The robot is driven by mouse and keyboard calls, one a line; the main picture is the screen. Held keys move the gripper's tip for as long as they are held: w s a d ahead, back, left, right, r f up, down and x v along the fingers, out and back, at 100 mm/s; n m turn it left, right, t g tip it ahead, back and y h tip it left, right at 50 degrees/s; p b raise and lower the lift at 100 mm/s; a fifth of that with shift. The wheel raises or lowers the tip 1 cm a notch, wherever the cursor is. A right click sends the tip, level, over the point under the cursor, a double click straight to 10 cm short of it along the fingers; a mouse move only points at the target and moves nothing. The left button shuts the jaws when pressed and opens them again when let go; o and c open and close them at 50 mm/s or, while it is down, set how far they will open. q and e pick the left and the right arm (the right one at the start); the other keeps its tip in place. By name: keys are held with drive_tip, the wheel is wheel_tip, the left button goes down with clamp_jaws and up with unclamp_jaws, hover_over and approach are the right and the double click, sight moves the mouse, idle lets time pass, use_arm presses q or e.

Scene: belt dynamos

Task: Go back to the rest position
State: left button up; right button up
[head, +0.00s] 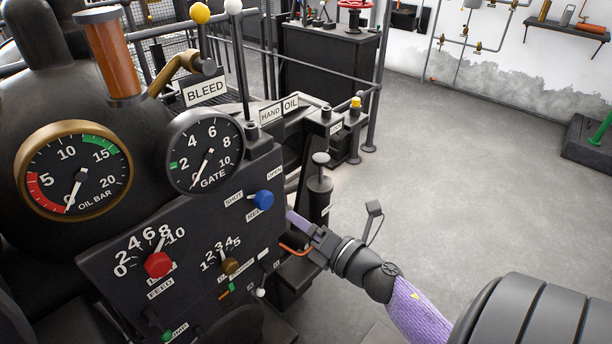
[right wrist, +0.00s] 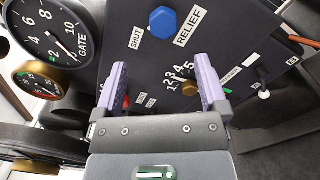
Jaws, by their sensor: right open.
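My right gripper (head: 300,224) is in front of the right edge of the black control panel (head: 205,225) in the head view. In the right wrist view its two purple fingers (right wrist: 162,88) are apart with nothing between them. The blue relief knob (head: 264,199) is just above and left of the gripper in the head view; in the right wrist view the blue relief knob (right wrist: 163,22) shows beyond the fingertips. The gripper looks apart from it. My left gripper is not in view.
The panel bears a red feed knob (head: 158,264), a brown knob (head: 229,266) and small levers. The gate gauge (head: 205,152) and oil gauge (head: 73,170) sit above. A black hand-oil pump (head: 320,185) stands close behind my right gripper. Open grey floor (head: 450,170) lies to the right.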

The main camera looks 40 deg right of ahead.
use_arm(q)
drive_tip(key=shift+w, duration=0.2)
use_arm(e)
drive_tip(key=shift+s, duration=0.25)
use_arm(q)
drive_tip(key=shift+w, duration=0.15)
